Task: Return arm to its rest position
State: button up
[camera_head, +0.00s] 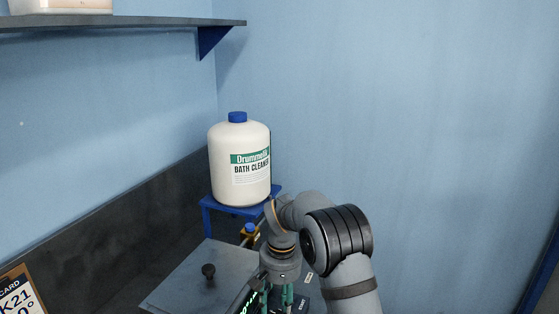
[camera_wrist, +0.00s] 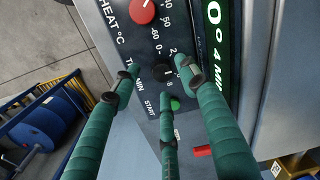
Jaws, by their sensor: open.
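My arm reaches down at the lower middle of the head view, with my gripper (camera_head: 275,299) at the bottom edge, partly cut off by the frame. In the wrist view my gripper (camera_wrist: 158,83) has green fingers spread apart and nothing held between them. The fingers are over a grey control panel (camera_wrist: 120,12) with a red heat knob (camera_wrist: 143,11), a black time knob (camera_wrist: 162,72) and a green start button (camera_wrist: 175,104). I cannot tell whether a fingertip touches the panel.
A white bath cleaner bottle (camera_head: 239,165) with a blue cap stands on a blue stand (camera_head: 207,206) behind my arm. A grey lid with a black knob (camera_head: 208,270) lies left of my gripper. A shelf (camera_head: 120,21) is at upper left. The right side is open before the blue wall.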

notch_tip(320, 180, down, 2)
jog(key=shift+s+f, duration=0.1)
jog(key=shift+f, duration=0.05)
jog(key=shift+a+r+n+p, duration=0.1)
jog(key=shift+r+n+p, duration=0.2)
jog(key=shift+n+p, duration=0.4)
jog(key=n+p, duration=0.4)
jog(key=n, duration=0.1)
jog(key=shift+r, duration=0.1)
jog(key=n+p, duration=0.2)
jog(key=n, duration=0.1)
jog(key=n+p, duration=0.3)
jog(key=shift+w+n+g+p, duration=0.2)
jog(key=shift+n+g+p, duration=0.1)
jog(key=shift+p, duration=0.05)
jog(key=shift+f+n+p, duration=0.35)
jog(key=shift+n+p, duration=0.35)
jog(key=shift+n, duration=0.5)
jog(key=shift+w, duration=0.1)
